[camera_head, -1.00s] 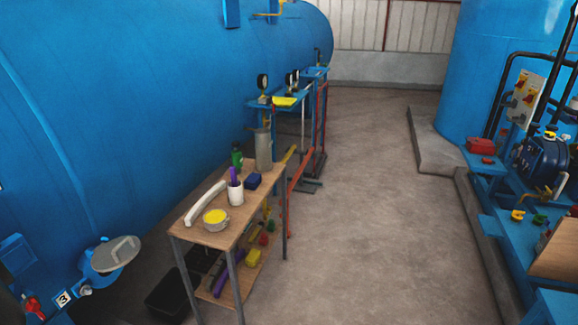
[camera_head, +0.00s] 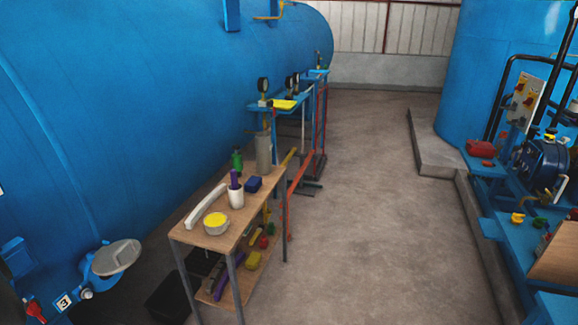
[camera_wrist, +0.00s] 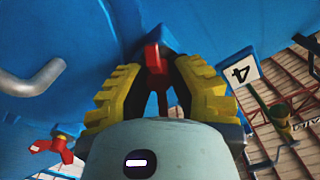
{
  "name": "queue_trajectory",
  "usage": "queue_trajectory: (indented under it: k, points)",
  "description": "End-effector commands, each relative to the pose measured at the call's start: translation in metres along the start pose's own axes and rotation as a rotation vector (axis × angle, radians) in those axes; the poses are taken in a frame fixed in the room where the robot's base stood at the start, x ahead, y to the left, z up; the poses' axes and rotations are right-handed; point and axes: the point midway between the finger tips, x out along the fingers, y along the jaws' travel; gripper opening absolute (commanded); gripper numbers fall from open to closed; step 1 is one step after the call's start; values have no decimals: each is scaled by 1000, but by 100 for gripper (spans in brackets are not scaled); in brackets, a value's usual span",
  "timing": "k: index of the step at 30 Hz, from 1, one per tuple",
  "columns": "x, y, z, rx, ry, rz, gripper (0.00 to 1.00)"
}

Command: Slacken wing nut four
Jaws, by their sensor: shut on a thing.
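In the wrist view my gripper (camera_wrist: 155,85) has its two yellow ribbed fingers closed in on a red wing nut (camera_wrist: 153,58) on a blue fitting. A white tag marked 4 (camera_wrist: 239,69) stands just right of it. The fingers cover part of the nut, so its full shape and thread are hidden. My gripper is not in the head view.
Another red wing nut (camera_wrist: 54,146) shows at the lower left of the wrist view, below a grey bent handle (camera_wrist: 35,78). In the head view a tag marked 3 (camera_head: 64,301) sits by a grey round lid (camera_head: 117,257). A wooden-topped trolley (camera_head: 240,215) stands beside the blue vessel (camera_head: 150,110). The floor (camera_head: 370,220) right of it is clear.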

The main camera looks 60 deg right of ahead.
Motion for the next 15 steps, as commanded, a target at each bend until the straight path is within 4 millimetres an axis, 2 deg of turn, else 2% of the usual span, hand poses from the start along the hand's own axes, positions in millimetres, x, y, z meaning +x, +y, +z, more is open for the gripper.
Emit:
queue_trajectory:
  k: [10, 11, 15]
  points:
    - [0, 0, 3, -3, -8, 0, 0]
    - [0, 0, 3, -3, -8, 0, 27]
    - [0, 0, 2, -2, -5, 0, 41]
